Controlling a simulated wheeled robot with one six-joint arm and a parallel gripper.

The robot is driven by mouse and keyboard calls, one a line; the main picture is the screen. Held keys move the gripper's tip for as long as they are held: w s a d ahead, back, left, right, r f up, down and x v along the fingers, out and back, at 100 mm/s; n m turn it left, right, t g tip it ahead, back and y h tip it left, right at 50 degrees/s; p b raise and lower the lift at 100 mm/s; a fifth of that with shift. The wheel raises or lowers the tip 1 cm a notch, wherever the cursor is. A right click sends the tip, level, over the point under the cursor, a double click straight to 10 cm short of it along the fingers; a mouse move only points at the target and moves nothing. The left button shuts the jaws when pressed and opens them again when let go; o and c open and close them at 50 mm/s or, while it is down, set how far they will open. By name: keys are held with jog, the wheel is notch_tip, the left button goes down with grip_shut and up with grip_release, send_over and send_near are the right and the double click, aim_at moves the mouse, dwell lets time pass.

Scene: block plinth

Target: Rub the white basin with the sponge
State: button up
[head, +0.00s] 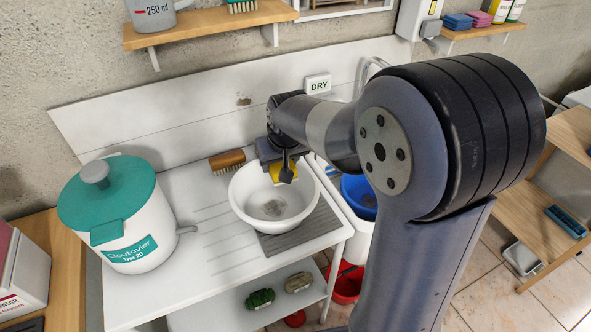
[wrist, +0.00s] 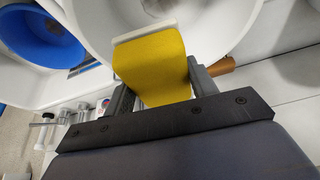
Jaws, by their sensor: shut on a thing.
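The white basin (head: 243,203) stands on a grey ribbed mat on the white worktop, with a grey smudge (head: 273,208) on its inside bottom. My gripper (head: 283,173) is over the basin's back part and is shut on the yellow sponge (head: 276,171). In the wrist view the sponge (wrist: 152,70) sits between the two fingers, with a pale layer along its far edge. The basin's inner wall (wrist: 100,22) shows beyond it. I cannot tell whether the sponge touches the basin. My gripper partly hides the sponge in the head view.
A brown wooden brush (head: 227,160) lies behind the basin. A teal-lidded white pot (head: 125,215) stands to the left. A blue bowl (head: 358,190) is to the right. A "DRY" sign (head: 318,84) is on the back panel. The worktop between pot and basin is clear.

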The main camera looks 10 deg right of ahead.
aim_at(270, 174)
jog(key=shift+n, duration=0.3)
jog(key=a+f+b, duration=0.1)
jog(key=s+f+b, duration=0.1)
jog(key=b, duration=0.1)
jog(key=a+f+b, duration=0.1)
jog(key=shift+s+a, duration=0.25)
jog(key=shift+a, duration=0.05)
jog(key=shift+s+a+f+b, duration=0.3)
jog(key=shift+f+b, duration=0.15)
jog(key=shift+b, duration=0.3)
jog(key=shift+s+a+f+b, duration=0.15)
jog(key=shift+a+f+b, duration=0.1)
jog(key=shift+f+b, duration=0.35)
